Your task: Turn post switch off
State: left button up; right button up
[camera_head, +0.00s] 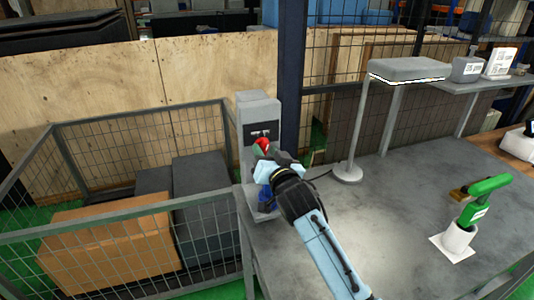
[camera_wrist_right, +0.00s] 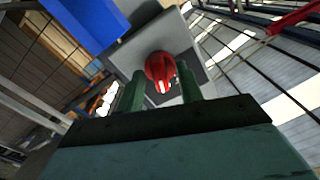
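A grey post (camera_head: 258,112) stands at the table's back left edge, with a dark panel on its face. A red knob (camera_head: 263,145) sits on its front below that panel. My right gripper (camera_head: 262,152) is at the knob and partly hides it. In the right wrist view, the red knob (camera_wrist_right: 160,69) with white marks lies between the two green fingertips of my right gripper (camera_wrist_right: 160,72). The fingers stand apart on either side of it. Whether they touch it cannot be told. My left gripper is not in view.
A blue item (camera_head: 266,198) is partly hidden below my right wrist. A lamp (camera_head: 348,172) stands right of the post. A green-handled tool in a white holder (camera_head: 457,238) stands on the grey table (camera_head: 400,215). A mesh cage (camera_head: 110,215) with boxes is at left.

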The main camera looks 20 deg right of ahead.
grip_shut()
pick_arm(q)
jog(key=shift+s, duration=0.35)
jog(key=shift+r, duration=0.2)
pick_arm(e)
jog(key=shift+n, duration=0.3)
jog(key=n+p, duration=0.2)
jog(key=n, duration=0.1)
jog(key=shift+p, duration=0.3)
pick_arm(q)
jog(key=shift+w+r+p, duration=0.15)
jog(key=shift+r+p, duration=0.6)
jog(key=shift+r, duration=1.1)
pick_arm(e)
jog(key=shift+n, duration=2.2)
grip_release()
